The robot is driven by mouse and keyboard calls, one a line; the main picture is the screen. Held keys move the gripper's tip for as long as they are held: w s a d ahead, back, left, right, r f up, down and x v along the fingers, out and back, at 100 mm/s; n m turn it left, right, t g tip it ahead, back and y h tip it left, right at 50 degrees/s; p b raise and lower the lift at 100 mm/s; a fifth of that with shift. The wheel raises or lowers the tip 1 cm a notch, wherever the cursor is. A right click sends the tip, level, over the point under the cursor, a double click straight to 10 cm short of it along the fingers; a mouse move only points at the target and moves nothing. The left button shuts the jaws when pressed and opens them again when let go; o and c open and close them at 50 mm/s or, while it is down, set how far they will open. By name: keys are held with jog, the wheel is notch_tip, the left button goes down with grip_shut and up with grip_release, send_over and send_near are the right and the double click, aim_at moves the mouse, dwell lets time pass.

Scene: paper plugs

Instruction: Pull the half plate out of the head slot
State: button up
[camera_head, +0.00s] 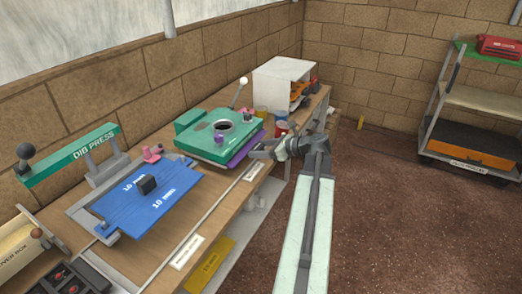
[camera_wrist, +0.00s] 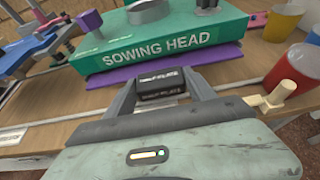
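The green sowing head (camera_head: 215,133) stands on the workbench; its lettered front faces me in the wrist view (camera_wrist: 160,42). The purple half plate (camera_wrist: 110,78) lies under it, its front edge sticking out along the head's near side, also in the head view (camera_head: 246,146). A black handle marked HALF PLATE (camera_wrist: 162,80) is at the plate's front. My gripper (camera_wrist: 163,88) is at the handle, one finger on each side, close to its ends. I cannot tell whether the fingers touch it. The rest of the plate is hidden in the head's slot.
A red cup (camera_wrist: 291,78), a yellow cup (camera_wrist: 283,22) and a wooden peg (camera_wrist: 275,94) are right of my gripper. A blue plate (camera_head: 150,196) on the dib press is left along the bench. Open floor (camera_head: 400,200) lies right of the bench.

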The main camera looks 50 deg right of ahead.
jog(key=c, duration=0.6)
jog(key=shift+s+d, duration=0.15)
jog(key=shift+s, duration=0.5)
dwell(0.4)
jog(key=s+d, duration=0.4)
jog(key=s, duration=1.3)
jog(key=shift+s+d, duration=0.15)
dwell(3.4)
dwell(0.4)
